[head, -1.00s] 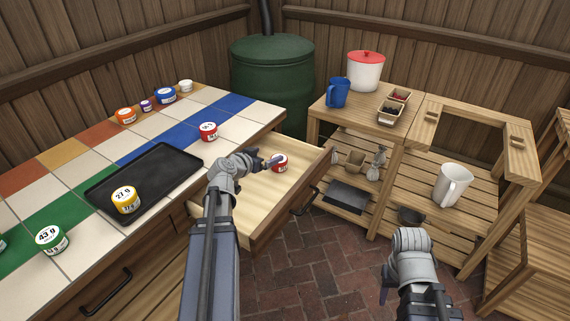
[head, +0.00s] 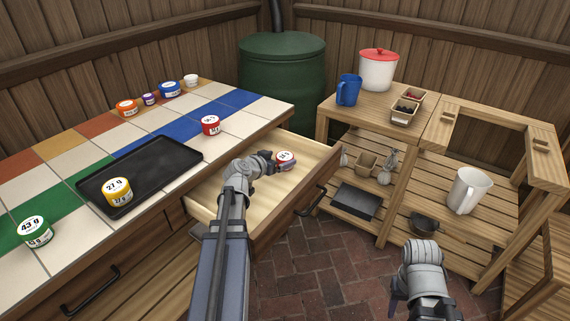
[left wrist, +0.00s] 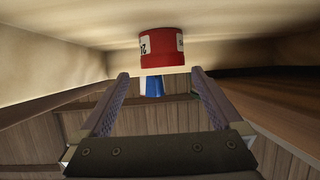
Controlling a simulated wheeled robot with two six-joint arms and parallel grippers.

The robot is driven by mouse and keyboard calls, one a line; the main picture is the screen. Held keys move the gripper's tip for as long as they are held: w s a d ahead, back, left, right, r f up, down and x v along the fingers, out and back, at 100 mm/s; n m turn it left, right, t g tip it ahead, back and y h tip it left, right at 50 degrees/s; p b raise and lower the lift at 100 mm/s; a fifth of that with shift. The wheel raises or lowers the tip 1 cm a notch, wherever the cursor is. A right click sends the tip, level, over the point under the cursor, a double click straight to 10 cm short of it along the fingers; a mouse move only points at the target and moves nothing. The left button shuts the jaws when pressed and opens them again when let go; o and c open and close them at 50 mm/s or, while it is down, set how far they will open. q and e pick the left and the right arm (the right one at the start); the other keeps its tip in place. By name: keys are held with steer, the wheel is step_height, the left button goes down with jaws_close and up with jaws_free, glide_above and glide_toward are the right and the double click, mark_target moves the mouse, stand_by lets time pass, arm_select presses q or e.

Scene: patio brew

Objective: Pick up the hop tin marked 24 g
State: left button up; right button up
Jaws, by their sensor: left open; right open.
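A red tin with a white label (head: 285,157) stands in the open drawer (head: 245,190). Its label is too small to read in the head view. In the left wrist view the red tin (left wrist: 162,50) is just beyond the fingertips, roughly centred between them, and its label shows a partial number beginning with 2. My left gripper (head: 287,166) is open in the drawer, close beside the tin; I cannot tell whether they touch. In the left wrist view the open jaws (left wrist: 160,74) are empty. My right gripper (head: 397,303) is low at the front, away from the tins, its fingers mostly hidden.
On the tiled counter are another red tin (head: 210,125), a yellow 27 g tin (head: 117,191) on a black tray (head: 150,165), a green 43 g tin (head: 37,232) and several small tins at the back. Drawer walls surround my left gripper. Wooden shelves (head: 385,205) stand right.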

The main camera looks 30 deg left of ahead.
mark_target(283, 158)
arm_select(q)
steer(key=x, duration=0.1)
steer(key=b+x, duration=0.1)
steer(key=x, duration=0.1)
steer(key=b+x, duration=0.1)
steer(key=shift+w+a+f, duration=0.2)
steer(key=shift+a+f, duration=0.1)
steer(key=shift+f, duration=0.2)
steer(key=shift+w+f, duration=0.1)
steer(key=shift+w, duration=0.3)
steer(key=c, duration=1.2)
